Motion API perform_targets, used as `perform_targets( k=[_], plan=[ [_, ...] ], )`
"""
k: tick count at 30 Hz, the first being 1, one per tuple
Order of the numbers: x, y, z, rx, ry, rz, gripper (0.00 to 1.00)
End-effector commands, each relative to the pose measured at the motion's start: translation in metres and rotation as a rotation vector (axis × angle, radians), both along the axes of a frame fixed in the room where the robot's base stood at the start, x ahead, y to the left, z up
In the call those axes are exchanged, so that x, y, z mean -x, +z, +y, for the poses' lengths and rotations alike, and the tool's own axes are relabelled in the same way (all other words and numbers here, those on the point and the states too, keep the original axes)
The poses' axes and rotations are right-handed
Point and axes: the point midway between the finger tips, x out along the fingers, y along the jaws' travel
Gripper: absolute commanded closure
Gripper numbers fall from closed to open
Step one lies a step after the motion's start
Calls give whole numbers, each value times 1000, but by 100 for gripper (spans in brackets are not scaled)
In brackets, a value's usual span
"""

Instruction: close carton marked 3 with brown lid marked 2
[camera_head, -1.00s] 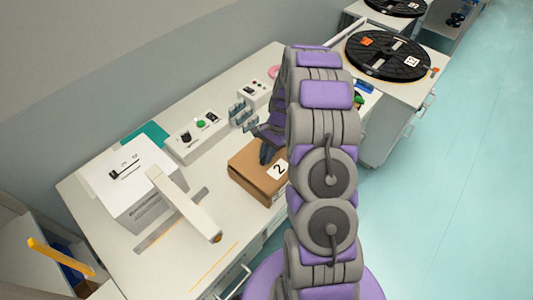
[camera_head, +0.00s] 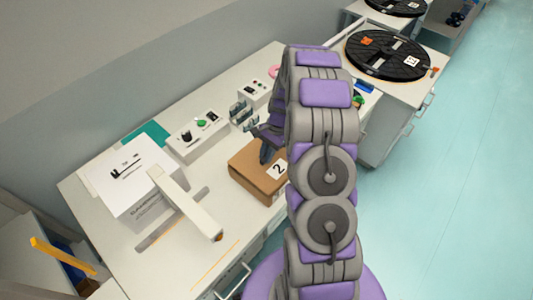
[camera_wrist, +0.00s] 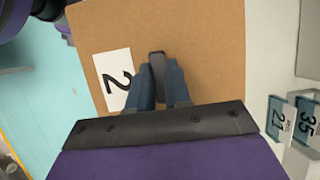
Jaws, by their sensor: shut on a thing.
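The brown lid (camera_head: 250,164) with a white label "2" forms the top of a brown box shape on the bench. It fills much of the wrist view (camera_wrist: 210,40), with the label left of my fingers. My gripper (camera_wrist: 160,68) is shut on a dark upright tab (camera_wrist: 157,62) on the lid's top. In the head view my gripper (camera_head: 266,152) reaches down onto the lid from behind. Brown sides show below the lid; whether they are the carton's walls I cannot tell. No label "3" shows. My arm hides the box's right end.
A white box-shaped device (camera_head: 130,180) and a pale bar (camera_head: 185,203) stand left on the bench (camera_head: 185,265). A control box with buttons (camera_head: 197,135) is behind. Tags "21" and "35" (camera_wrist: 304,118) show right in the wrist view.

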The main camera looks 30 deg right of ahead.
Motion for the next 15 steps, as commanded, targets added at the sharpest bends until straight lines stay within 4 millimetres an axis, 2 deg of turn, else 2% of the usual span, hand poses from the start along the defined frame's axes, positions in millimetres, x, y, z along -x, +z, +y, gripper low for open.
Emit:
perform_targets(
  k=[15],
  plan=[
    [0,-11,0,-1,0,1,100]
  ],
)
